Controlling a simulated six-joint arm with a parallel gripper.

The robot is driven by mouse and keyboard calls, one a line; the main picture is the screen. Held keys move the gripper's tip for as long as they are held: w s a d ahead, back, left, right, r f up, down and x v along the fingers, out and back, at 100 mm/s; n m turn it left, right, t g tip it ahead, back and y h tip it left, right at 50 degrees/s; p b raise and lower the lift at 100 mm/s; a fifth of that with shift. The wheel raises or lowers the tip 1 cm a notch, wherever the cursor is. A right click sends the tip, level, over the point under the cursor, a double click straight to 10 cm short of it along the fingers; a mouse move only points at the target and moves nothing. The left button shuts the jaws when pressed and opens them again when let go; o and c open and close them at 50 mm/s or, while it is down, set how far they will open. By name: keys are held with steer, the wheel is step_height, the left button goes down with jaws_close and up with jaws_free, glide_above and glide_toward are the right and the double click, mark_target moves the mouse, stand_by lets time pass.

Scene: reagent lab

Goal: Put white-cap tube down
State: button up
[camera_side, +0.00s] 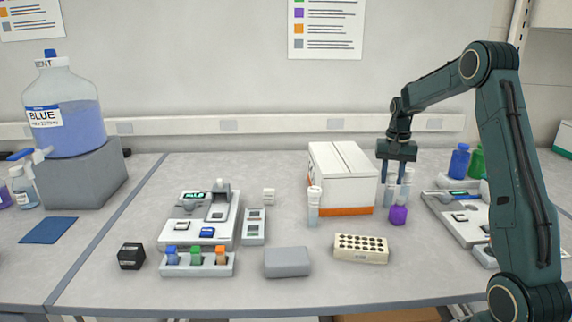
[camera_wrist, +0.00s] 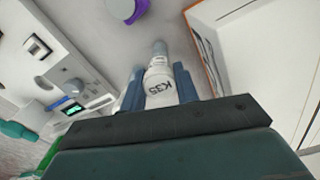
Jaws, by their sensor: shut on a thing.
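My gripper (camera_side: 397,177) points down just right of the white box, its two blue fingers shut on a white-cap tube (camera_side: 391,194). In the wrist view the white cap (camera_wrist: 161,88) reads K35 and sits between the fingertips (camera_wrist: 160,90); the clear body extends beyond it. The tube looks about upright in the side view. I cannot tell whether its bottom touches the bench. Another white-cap tube (camera_side: 314,207) stands in front of the box, apart from my gripper.
The white box (camera_side: 340,175) with an orange band stands left of my gripper. A grey instrument (camera_side: 461,224) lies to the right, with blue and green bottles behind. A cream rack (camera_side: 361,249) with holes is nearer the front edge.

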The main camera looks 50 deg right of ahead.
steer(key=o, duration=0.9)
steer(key=shift+r, duration=0.1)
step_height(320, 180, up, 12)
steer(key=shift+r, duration=0.1)
stand_by(0.5)
